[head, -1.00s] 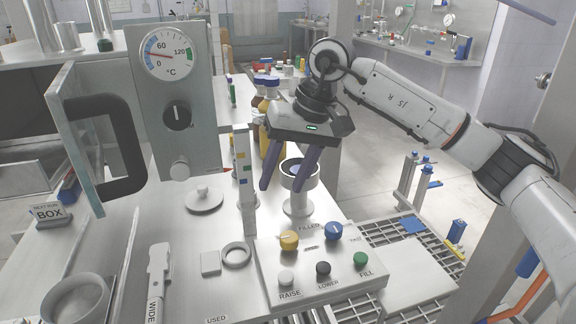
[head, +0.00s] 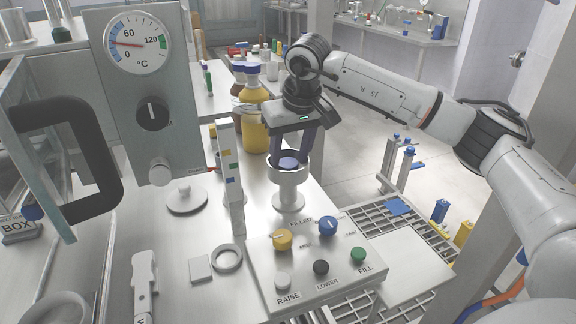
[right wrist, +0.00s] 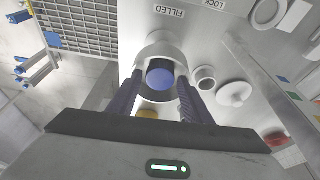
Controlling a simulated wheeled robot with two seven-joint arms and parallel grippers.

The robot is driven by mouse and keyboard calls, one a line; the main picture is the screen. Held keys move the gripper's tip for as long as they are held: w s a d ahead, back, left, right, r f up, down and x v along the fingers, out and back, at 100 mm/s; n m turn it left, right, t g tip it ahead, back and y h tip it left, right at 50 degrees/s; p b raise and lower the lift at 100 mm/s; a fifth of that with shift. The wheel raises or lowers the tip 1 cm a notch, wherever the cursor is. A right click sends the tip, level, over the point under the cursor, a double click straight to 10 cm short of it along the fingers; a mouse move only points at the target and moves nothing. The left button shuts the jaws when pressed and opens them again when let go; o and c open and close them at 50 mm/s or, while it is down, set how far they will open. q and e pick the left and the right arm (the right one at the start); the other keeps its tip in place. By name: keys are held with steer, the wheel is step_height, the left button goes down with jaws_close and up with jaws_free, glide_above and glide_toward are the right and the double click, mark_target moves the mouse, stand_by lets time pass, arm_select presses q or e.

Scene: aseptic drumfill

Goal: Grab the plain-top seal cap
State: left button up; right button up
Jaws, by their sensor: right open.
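A round blue cap with a plain, flat top (head: 289,162) sits in the white cup of a pedestal stand (head: 288,196). It also shows in the right wrist view (right wrist: 160,77), inside the cup's ring. My right gripper (head: 292,160) is open, pointing down at the cup, with its purple fingers at the cap's two sides. In the right wrist view the fingers (right wrist: 158,92) straddle the cap with a gap on each side, and nothing is gripped. My left gripper is not in view.
A control box (head: 318,262) with several coloured knobs and buttons stands in front of the pedestal. A tall marked post (head: 231,180) and a knobbed white lid (head: 187,199) are to the left. Yellow bottles (head: 254,120) stand behind. A gauge panel (head: 150,100) fills the upper left.

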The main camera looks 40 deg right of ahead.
steer(key=shift+w+f, duration=0.1)
steer(key=shift+f, duration=0.3)
steer(key=shift+c, duration=0.4)
steer(key=c, duration=0.7)
steer(key=shift+r, duration=0.15)
